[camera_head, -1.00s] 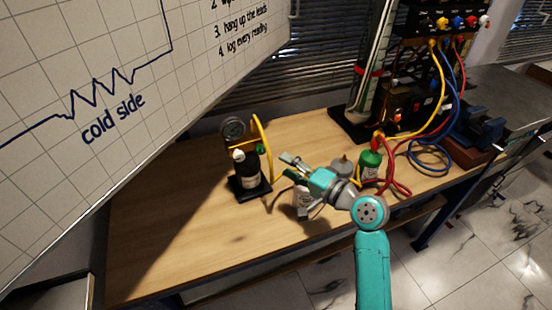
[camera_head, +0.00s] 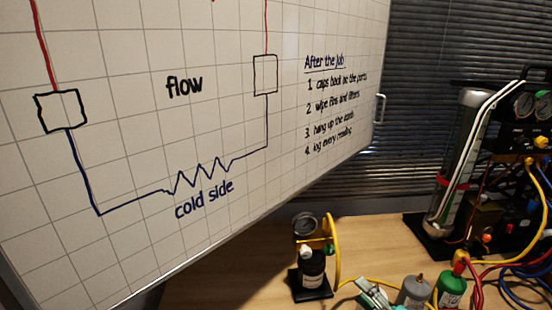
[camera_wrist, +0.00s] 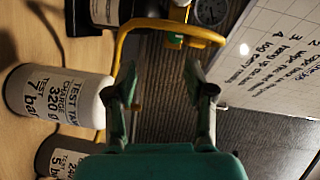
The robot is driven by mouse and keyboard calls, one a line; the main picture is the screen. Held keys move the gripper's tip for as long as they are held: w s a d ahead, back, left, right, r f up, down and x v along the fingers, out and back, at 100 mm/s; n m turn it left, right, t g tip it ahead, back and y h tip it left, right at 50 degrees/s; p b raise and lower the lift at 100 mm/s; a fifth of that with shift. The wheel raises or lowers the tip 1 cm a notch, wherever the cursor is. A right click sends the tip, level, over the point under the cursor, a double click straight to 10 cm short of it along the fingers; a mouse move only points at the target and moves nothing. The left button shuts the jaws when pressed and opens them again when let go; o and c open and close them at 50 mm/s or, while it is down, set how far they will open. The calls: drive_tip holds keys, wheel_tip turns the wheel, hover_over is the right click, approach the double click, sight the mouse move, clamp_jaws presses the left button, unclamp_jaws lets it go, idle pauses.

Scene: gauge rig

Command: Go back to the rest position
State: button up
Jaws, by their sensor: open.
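My gripper (camera_wrist: 168,88) is open in the wrist view, with a finger on each side and nothing held between them. A yellow hose (camera_wrist: 150,28) loops past beyond the fingertips. In the head view only a teal part of my gripper (camera_head: 371,294) shows at the bottom edge, over the wooden bench (camera_head: 225,275). The rest of my arm is out of that view. In the wrist view a white test tank (camera_wrist: 62,92) stands beside my gripper, to the left, apart from the fingers.
A black bottle (camera_head: 312,270) with a gauge (camera_head: 305,226) stands on the bench. A grey cylinder (camera_head: 412,291) and a green one (camera_head: 450,288) are right of my gripper. Hoses and a gauge rig (camera_head: 525,135) crowd the right. A whiteboard (camera_head: 200,120) hangs over the left.

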drive_tip(key=s+a+f+n+g+h, duration=0.1)
drive_tip(key=s+a+f+h, duration=0.15)
drive_tip(key=s+f, duration=0.65)
drive_tip(key=s+a+f+n+h, duration=0.1)
drive_tip(key=s+f+h, duration=0.4)
drive_tip(key=s, duration=0.6)
drive_tip(key=s+r+n, duration=0.2)
drive_tip(key=s+n, duration=0.2)
drive_tip(key=s, duration=0.6)
drive_tip(key=s+a+r+n, duration=0.1)
drive_tip(key=s+r+n, duration=0.2)
drive_tip(key=s, duration=0.8)
drive_tip(key=shift+s+a+n, duration=0.15)
drive_tip(key=shift+a+n, duration=0.15)
drive_tip(key=shift+n, duration=0.8)
drive_tip(key=shift+y, duration=0.25)
